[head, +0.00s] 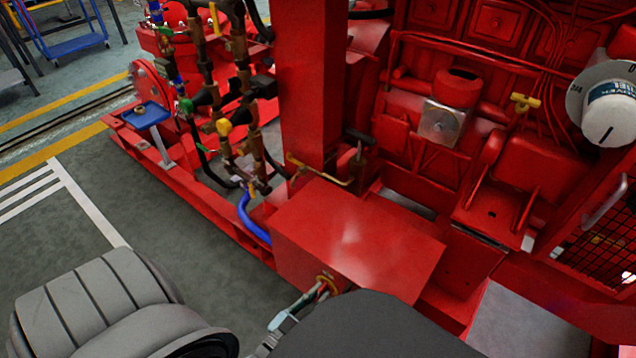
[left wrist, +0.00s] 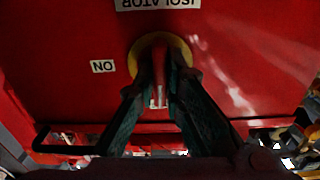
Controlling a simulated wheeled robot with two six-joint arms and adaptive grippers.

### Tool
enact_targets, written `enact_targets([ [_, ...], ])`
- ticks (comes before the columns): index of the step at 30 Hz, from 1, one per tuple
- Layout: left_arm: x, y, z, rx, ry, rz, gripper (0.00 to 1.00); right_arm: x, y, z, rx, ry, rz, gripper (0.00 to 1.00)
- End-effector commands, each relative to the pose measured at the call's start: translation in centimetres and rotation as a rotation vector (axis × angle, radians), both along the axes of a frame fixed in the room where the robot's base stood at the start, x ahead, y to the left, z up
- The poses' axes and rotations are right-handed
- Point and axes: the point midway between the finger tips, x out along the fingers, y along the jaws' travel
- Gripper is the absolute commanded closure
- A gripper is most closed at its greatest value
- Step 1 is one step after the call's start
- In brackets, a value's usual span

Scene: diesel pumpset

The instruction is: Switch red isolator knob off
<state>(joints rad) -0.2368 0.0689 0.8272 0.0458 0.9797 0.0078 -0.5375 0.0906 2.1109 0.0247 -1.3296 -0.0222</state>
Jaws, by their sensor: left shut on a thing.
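The red isolator knob (left wrist: 158,78) sits on a round yellow plate (left wrist: 134,60) on the face of a red box (head: 355,235). In the left wrist view its handle points straight down the picture. My left gripper (left wrist: 160,88) is shut on the knob, with one finger on each side of the handle. In the head view the left gripper (head: 322,291) reaches the box's near face, where the yellow plate (head: 327,279) shows and the knob is mostly hidden. An upside-down ON label (left wrist: 103,66) is left of the knob, and an ISOLATOR label (left wrist: 158,4) is above it. My right gripper is not in view.
A red upright column (head: 312,90) stands behind the box. A blue hose (head: 248,218) and brass-fitted pipes (head: 225,128) are to its left. Red engine parts and a white dial knob (head: 608,108) are to the right. Open grey floor (head: 150,200) lies to the left.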

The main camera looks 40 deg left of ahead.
Motion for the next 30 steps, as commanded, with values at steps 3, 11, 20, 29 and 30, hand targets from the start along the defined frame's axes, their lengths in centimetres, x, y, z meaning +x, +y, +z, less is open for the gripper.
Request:
enact_targets([
  [3,-0.1,-0.1,-0.2,0.001,0.005,-0.001,0.8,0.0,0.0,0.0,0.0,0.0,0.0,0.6],
  [11,-0.1,0.0,-0.1,0.001,0.003,-0.001,0.7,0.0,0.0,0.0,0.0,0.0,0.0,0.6],
  [20,-3.2,-0.1,-0.1,0.001,0.006,0.0,0.7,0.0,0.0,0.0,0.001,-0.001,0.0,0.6],
  [29,-10.8,-0.3,-0.1,0.001,0.005,-0.001,0.7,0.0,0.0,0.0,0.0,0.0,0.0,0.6],
  [30,-11.4,-0.3,-0.1,0.001,0.004,-0.001,0.7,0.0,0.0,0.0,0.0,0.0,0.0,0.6],
])
